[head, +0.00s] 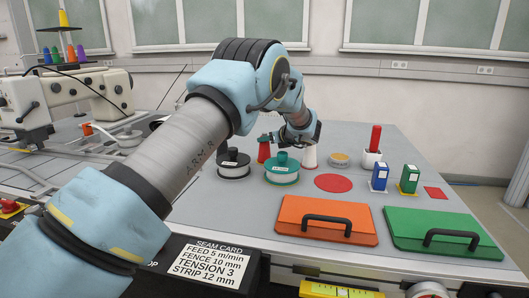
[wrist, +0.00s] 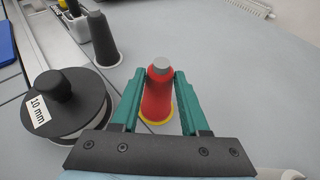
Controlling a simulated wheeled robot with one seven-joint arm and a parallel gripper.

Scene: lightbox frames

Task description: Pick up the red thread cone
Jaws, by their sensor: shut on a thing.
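The red thread cone (wrist: 158,95) stands between the two teal fingers of my gripper (wrist: 160,88) in the wrist view. It has a grey tip and a yellow ring at its base. The fingers are closed against its sides. In the head view the red cone (head: 264,152) shows behind the spools, with my gripper (head: 266,138) reaching its upper part from the right. It looks upright; I cannot tell whether its base touches the table.
A black-topped spool marked 10 mm (wrist: 65,105) sits close left of my gripper, with a dark cone (wrist: 103,40) beyond. A teal spool (head: 282,170), white cone (head: 310,158), orange case (head: 318,219) and green case (head: 440,233) stand nearby.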

